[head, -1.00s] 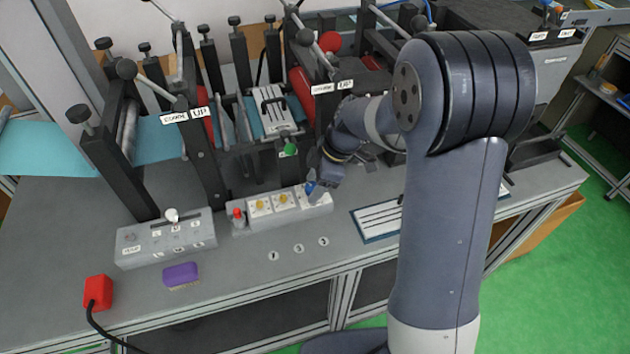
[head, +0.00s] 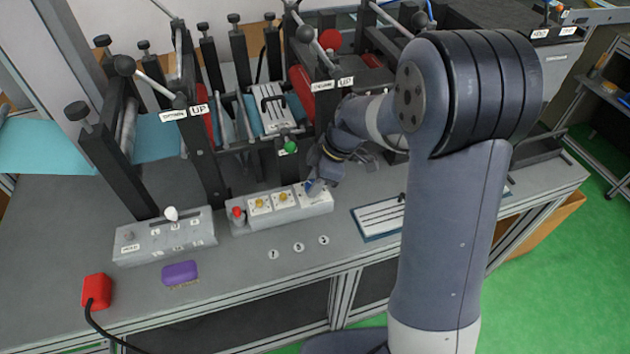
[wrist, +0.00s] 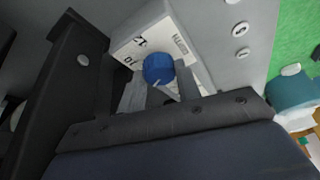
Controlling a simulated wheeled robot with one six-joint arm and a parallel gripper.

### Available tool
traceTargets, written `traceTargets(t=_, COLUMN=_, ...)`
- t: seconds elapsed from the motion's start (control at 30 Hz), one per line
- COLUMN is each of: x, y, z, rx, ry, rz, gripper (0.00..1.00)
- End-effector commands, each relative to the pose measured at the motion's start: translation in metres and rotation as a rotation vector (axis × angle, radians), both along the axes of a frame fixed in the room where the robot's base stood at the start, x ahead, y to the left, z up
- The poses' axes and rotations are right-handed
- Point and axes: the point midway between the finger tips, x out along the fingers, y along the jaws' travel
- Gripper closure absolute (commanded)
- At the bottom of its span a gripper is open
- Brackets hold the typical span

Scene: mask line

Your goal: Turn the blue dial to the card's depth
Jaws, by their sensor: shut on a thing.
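The blue dial (wrist: 158,68) sits on a white plate (wrist: 140,42) with printed numbers, of which 12 and 10 show in the wrist view. A short pale mark shows on the dial's lower edge. My gripper (wrist: 160,84) is shut on the dial, one finger on each side of it. In the head view my gripper (head: 314,187) points down at the right end of the grey control box (head: 285,212), and the dial is mostly hidden there. A white board with dark lines (head: 380,217) lies right of the box; I cannot read any depth on it.
A red button (head: 238,212) and two yellow knobs (head: 272,200) share the control box. A second grey box (head: 165,237) with a white-tipped lever, a purple block (head: 180,272) and a red box (head: 97,290) stand left. Press frames rise behind. Numbered discs (head: 298,247) mark the clear front bench.

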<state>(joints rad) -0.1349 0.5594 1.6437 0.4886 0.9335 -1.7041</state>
Motion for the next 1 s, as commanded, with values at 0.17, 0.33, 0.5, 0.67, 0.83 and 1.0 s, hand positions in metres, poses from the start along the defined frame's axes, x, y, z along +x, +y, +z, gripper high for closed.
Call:
traceTargets(t=0.17, x=-0.0011, y=0.0003, z=-0.0038, rx=0.001, ry=-0.002, rz=-0.095, gripper=0.91)
traceTargets(t=0.33, x=-0.0020, y=0.0004, z=-0.0043, rx=0.001, ry=-0.003, rz=-0.235, gripper=0.91)
traceTargets(t=0.5, x=-0.0027, y=0.0011, z=-0.0028, rx=0.001, ry=-0.004, rz=-0.396, gripper=0.91)
traceTargets(t=0.67, x=-0.0037, y=0.0016, z=-0.0014, rx=0.001, ry=-0.003, rz=-0.545, gripper=0.91)
traceTargets(t=0.83, x=-0.0045, y=0.0023, z=-0.0001, rx=0.001, ry=-0.002, rz=-0.694, gripper=0.91)
traceTargets(t=1.0, x=-0.0049, y=0.0030, z=0.0004, rx=-0.001, ry=-0.002, rz=-0.819, gripper=0.91)
